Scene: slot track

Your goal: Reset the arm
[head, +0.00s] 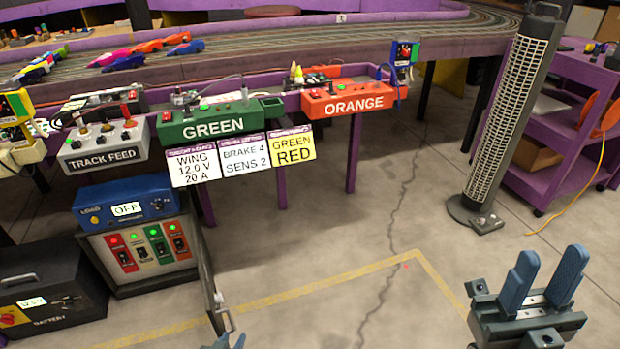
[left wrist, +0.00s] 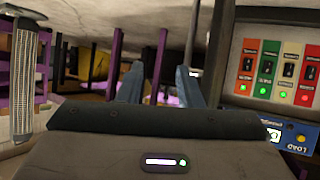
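My left gripper (head: 230,341) barely shows at the bottom edge of the head view, with only its blue fingertips in the picture. In the left wrist view the left gripper (left wrist: 160,85) has its two blue fingers spread apart with nothing held between them. My right gripper (head: 545,275) is at the lower right of the head view, its blue fingers pointing up and apart, empty, over bare floor.
A panel with several switches (head: 152,250) stands under a blue load box (head: 125,203) reading OFF. A hinged door or lid edge (head: 212,285) stands beside it. Green (head: 215,124) and orange (head: 345,99) boxes line the track edge. A tower fan (head: 515,105) stands right. The middle floor is clear.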

